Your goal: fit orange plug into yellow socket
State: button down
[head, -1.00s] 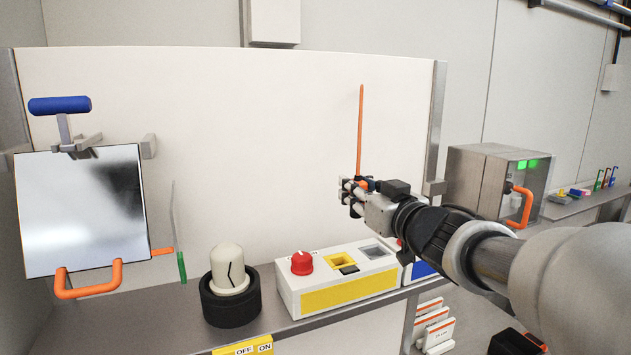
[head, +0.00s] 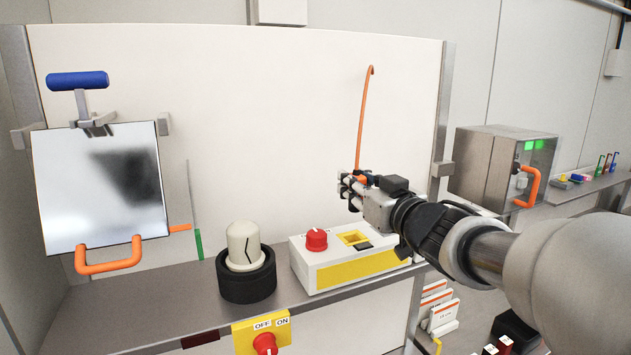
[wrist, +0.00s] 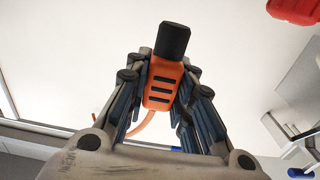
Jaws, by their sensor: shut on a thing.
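The orange plug (wrist: 160,85) with a dark tip fills the middle of the wrist view, and its orange cable bends away at the lower left. My gripper (wrist: 163,75) is shut on the plug, with a finger on each side. In the head view my gripper (head: 350,188) is above the white box, and the orange cable (head: 361,125) rises from it and hooks over at the top. The yellow socket (head: 354,238) is a square recess in the box's top, below my gripper and apart from it. The plug itself is largely hidden by the fingers there.
A red button (head: 316,239) stands left of the socket on the white box (head: 303,262). A white knob (head: 243,242) in a black base and an OFF/ON switch (head: 265,342) are further left. My arm covers the box's right end. A steel cabinet (head: 480,170) stands at the right.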

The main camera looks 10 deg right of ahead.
aim_at(357, 209)
jog(key=shift+a+f+b, duration=0.1)
jog(key=shift+f+b, duration=1.55)
jog(key=shift+f, duration=0.75)
jog(key=shift+f+b, duration=0.9)
jog(key=shift+f, duration=0.8)
jog(key=c, duration=1.3)
grip_release()
jog(key=v, duration=0.7)
jog(key=shift+s+r, duration=0.15)
jog(key=shift+s, duration=0.1)
